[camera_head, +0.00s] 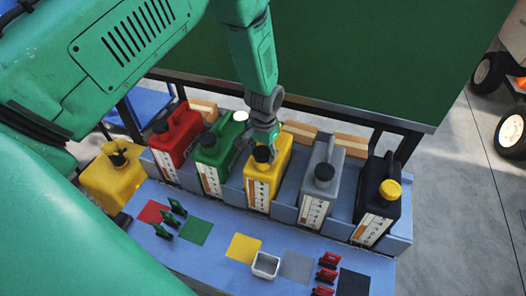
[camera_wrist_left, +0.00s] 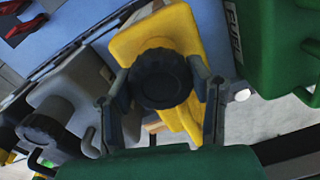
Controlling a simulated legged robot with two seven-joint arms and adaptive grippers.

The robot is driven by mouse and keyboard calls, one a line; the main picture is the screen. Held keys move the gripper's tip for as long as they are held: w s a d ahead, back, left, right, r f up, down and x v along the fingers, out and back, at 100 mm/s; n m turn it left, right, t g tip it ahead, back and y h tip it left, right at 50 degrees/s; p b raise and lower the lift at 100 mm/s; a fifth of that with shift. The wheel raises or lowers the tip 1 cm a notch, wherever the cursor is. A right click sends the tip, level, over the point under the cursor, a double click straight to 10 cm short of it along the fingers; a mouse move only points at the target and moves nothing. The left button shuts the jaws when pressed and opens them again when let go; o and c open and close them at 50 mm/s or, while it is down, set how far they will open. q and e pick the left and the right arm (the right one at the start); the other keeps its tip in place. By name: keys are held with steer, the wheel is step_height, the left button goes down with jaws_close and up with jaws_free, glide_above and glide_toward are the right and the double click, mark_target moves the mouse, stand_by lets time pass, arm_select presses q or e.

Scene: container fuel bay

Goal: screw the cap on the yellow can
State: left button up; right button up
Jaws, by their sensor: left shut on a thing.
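The yellow can (camera_head: 274,178) stands in the middle of the rack between the green can and the grey can. A black cap (camera_head: 262,154) sits at its mouth; whether it is threaded on cannot be told. My left gripper (camera_head: 263,143) reaches down from above and is shut on this cap. In the left wrist view the cap (camera_wrist_left: 160,78) is between the two fingers of the gripper (camera_wrist_left: 160,85), over the yellow can (camera_wrist_left: 182,28). My right gripper is not in view.
A red can (camera_head: 178,135), green can (camera_head: 214,158), grey can (camera_head: 319,190) and black can (camera_head: 376,207) share the rack. Another yellow container (camera_head: 112,182) stands at left. Coloured squares, clips and a small grey tray (camera_head: 265,265) lie on the blue bench (camera_head: 215,262) in front.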

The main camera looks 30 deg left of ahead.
arm_select(q)
steer(key=m, duration=0.2)
steer(key=shift+r+m, duration=0.1)
steer(key=shift+m, duration=0.3)
steer(key=shift+c, duration=0.4)
steer(key=m+p, duration=0.1)
steer(key=m, duration=0.4)
steer(key=m+p, duration=0.1)
steer(key=m, duration=0.5)
steer(key=shift+m, duration=0.3)
steer(key=shift+c, duration=0.5)
steer(key=m, duration=0.6)
steer(key=shift+h, duration=0.3)
steer(key=m, duration=0.6)
steer(key=shift+p, duration=0.3)
steer(key=o, duration=1.2)
steer(key=shift+f, duration=0.2)
